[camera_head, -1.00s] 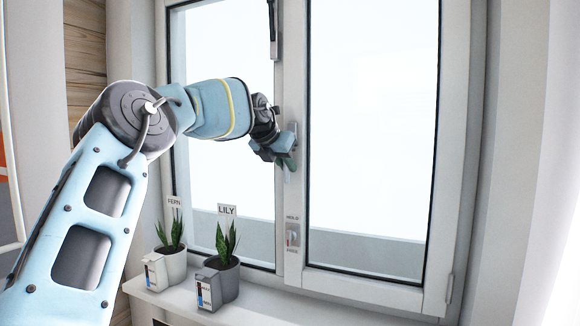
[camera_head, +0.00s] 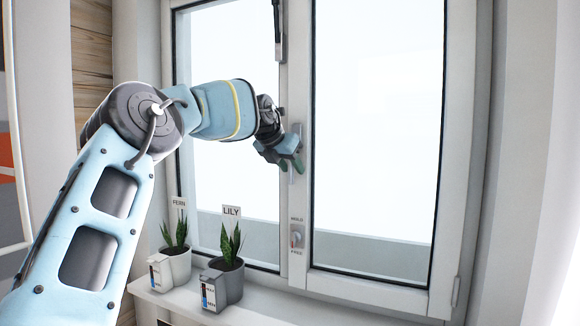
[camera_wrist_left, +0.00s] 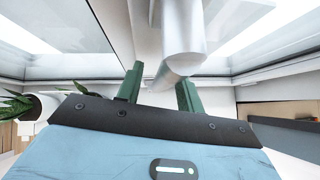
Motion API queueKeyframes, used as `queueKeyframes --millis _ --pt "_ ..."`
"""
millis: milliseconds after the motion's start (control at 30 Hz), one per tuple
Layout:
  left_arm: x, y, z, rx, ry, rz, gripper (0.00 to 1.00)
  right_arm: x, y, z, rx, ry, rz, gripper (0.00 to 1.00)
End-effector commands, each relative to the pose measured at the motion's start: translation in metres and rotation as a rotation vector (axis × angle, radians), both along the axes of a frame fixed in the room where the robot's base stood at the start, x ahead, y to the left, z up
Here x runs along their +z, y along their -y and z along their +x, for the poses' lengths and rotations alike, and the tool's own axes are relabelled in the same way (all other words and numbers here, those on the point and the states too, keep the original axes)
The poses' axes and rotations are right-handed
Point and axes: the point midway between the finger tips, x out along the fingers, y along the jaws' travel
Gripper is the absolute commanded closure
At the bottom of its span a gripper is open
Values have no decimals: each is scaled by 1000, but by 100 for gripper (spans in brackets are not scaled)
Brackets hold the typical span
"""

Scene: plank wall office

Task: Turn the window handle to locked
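The window handle (camera_head: 297,131) is a pale grey lever on the frame post between the two panes. Its upper part shows above my left gripper (camera_head: 291,165) in the head view; the gripper hides part of the rest. In the left wrist view the handle (camera_wrist_left: 183,50) is a thick silvery bar reaching down between the green fingers of my left gripper (camera_wrist_left: 160,92). The fingers stand apart, one on each side of the bar. I cannot tell whether either touches it. My right gripper is in neither view.
A small switch plate (camera_head: 297,236) with HOLD and FREE labels sits lower on the post. A dark fitting (camera_head: 278,32) is higher up. A fern pot (camera_head: 172,266) and a lily pot (camera_head: 222,283) stand on the sill below my left arm.

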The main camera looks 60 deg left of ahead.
Motion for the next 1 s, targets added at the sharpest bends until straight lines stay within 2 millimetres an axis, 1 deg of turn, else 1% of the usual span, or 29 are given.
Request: queueKeyframes --millis 167,500,600,767,1000 --pt "10 4 -8 -1 3 0 63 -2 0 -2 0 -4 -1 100" --pt "44 16 -41 0 1 2 63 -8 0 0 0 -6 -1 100" --pt "50 19 -48 0 0 1 63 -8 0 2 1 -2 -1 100" --pt "54 20 -51 0 -1 1 63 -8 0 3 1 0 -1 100" --pt "54 20 -52 0 -1 1 63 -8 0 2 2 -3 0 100"
